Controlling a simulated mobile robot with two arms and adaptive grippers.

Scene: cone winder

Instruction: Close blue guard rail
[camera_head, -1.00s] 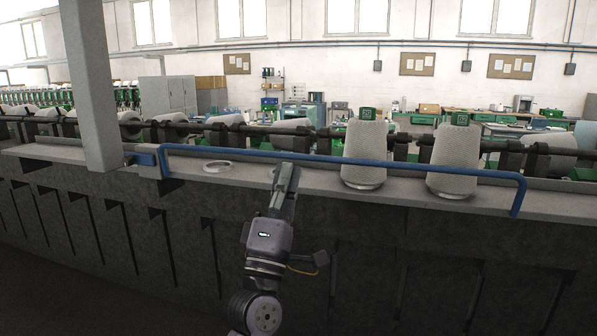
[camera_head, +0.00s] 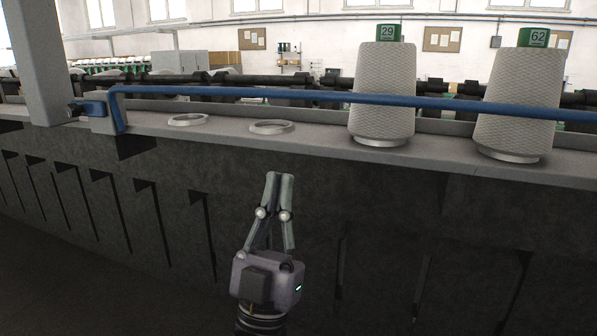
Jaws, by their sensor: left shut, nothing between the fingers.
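The blue guard rail (camera_head: 300,96) is a long bent bar above the machine's front ledge. It runs from a blue hinge fitting (camera_head: 92,108) by the grey post at the left and out past the right edge of the view. It passes in front of two yarn cones. My left gripper (camera_head: 279,176) points up in front of the dark machine face, below the ledge and the rail. Its fingers are shut and empty, and it is apart from the rail. My right gripper is not in view. The rail's right end is outside the picture.
Two white cones, marked 29 (camera_head: 384,92) and 62 (camera_head: 518,100), stand on the grey ledge (camera_head: 330,137). Two empty rings (camera_head: 188,120) and (camera_head: 271,127) lie to their left. A grey post (camera_head: 40,60) rises at the left. The dark machine front (camera_head: 400,220) spans below.

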